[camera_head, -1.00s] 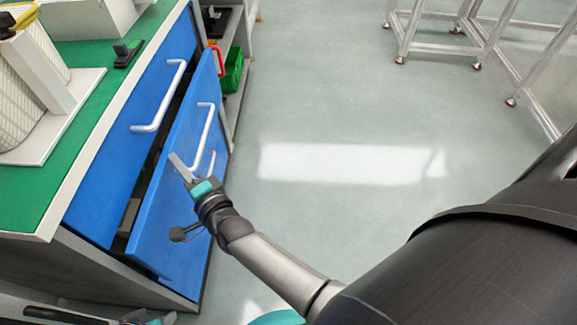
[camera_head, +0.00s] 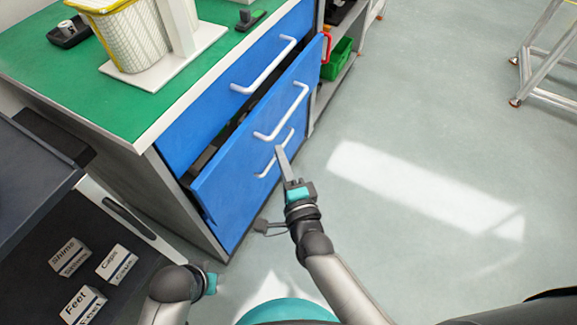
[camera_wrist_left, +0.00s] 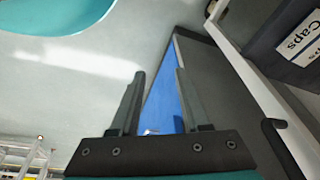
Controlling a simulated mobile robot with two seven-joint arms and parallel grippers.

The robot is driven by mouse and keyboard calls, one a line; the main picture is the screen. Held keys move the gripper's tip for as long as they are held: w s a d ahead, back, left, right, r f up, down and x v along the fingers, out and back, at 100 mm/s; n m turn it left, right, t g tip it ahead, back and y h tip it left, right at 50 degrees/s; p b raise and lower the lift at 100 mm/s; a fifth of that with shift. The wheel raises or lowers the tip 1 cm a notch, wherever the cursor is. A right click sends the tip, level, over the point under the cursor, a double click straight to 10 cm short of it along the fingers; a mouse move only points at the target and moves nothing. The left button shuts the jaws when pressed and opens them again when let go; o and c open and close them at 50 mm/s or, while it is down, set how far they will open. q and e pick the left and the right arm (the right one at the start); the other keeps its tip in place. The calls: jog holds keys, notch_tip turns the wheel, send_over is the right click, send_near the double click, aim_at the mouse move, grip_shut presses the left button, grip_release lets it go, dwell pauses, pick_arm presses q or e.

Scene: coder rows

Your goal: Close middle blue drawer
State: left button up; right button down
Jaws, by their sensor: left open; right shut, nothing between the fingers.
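The middle blue drawer (camera_head: 230,165) stands partly pulled out of the cabinet, with a dark gap along its top edge. Its white bar handle (camera_head: 283,112) faces the aisle. Above it, the top blue drawer (camera_head: 220,104) looks shut. A lower white handle (camera_head: 275,154) shows below the middle one. My right gripper (camera_head: 283,160) is shut and empty in front of the drawer front, by the lower handle; I cannot tell whether it touches. My left gripper (camera_wrist_left: 159,73) is open and empty; blue cabinet front shows between its fingers, some distance off.
A green worktop (camera_head: 120,75) holds a yellow-rimmed basket (camera_head: 132,38) on a white stand. A dark shelf unit with labelled boxes (camera_head: 83,303) stands at the left. A green bin (camera_head: 337,57) sits beyond the drawers.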

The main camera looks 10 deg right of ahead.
jog(key=s, duration=0.3)
pick_arm(q)
notch_tip(320, 180, down, 5)
jog(key=s+a+p, duration=0.1)
jog(key=s+p, duration=0.1)
jog(key=s, duration=0.1)
pick_arm(e)
jog(key=m+g+y, duration=0.9)
send_near(223, 161)
jog(key=b+x, duration=0.3)
jog(key=x, duration=0.2)
jog(key=shift+f, duration=0.1)
pick_arm(q)
jog(key=w+d+r, duration=0.1)
jog(key=w+r, duration=0.3)
jog(key=r, duration=0.3)
jog(key=shift+r+t+b, duration=0.3)
jog(key=shift+r+b, duration=0.05)
pick_arm(e)
jog(key=shift+w+a, duration=0.45)
jog(key=shift+a, duration=0.2)
pick_arm(q)
jog(key=shift+d, duration=0.1)
